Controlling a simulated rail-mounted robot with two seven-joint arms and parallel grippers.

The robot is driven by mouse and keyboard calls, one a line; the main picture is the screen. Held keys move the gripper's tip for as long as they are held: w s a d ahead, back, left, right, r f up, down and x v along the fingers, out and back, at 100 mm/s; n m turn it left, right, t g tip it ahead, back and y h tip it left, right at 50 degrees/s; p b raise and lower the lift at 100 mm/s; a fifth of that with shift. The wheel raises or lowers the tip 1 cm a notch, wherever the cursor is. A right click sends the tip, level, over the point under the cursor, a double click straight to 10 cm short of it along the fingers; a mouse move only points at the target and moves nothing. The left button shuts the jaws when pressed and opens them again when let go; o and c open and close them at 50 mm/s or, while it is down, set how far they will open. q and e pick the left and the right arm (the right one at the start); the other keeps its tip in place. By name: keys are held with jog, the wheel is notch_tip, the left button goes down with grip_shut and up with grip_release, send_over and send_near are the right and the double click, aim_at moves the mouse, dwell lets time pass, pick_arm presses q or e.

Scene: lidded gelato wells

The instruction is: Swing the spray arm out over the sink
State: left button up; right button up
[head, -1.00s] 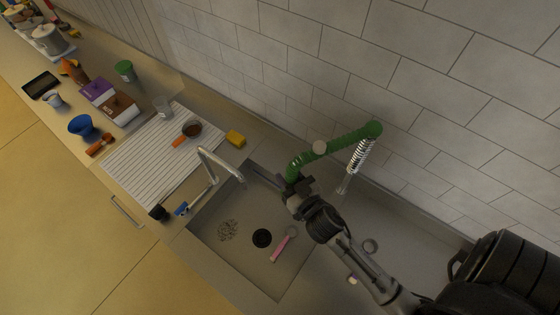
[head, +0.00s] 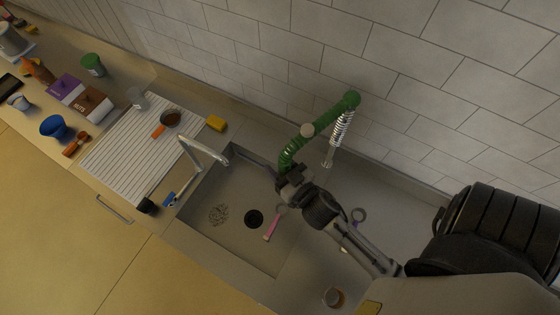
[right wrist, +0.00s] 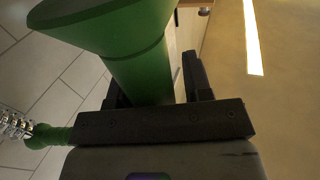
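The green spray arm (head: 325,118) slants over the sink (head: 213,240) near the tiled wall, with a springy metal hose and spray head (head: 337,140) hanging from its upper right end. My right gripper (head: 290,177) is at the arm's lower left end. In the right wrist view, the green tube (right wrist: 140,75) stands between the two fingers of my right gripper (right wrist: 150,85). A narrow gap shows beside the right finger, so the gripper looks open around the tube; contact on the left side is unclear. My left gripper is out of view.
A silver faucet (head: 205,150) stands left of the gripper. A pink-handled tool (head: 271,228) lies in the sink by the dark drain (head: 253,218).

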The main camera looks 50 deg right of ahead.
jog(key=shift+o, duration=0.8)
jog(key=shift+a, duration=0.1)
jog(key=shift+o, duration=0.7)
jog(key=shift+s+f, duration=0.1)
jog(key=shift+s, duration=0.2)
jog(key=s+a+b, duration=0.1)
jog(key=s+b, duration=0.3)
jog(key=s, duration=0.9)
jog(key=shift+a, duration=0.4)
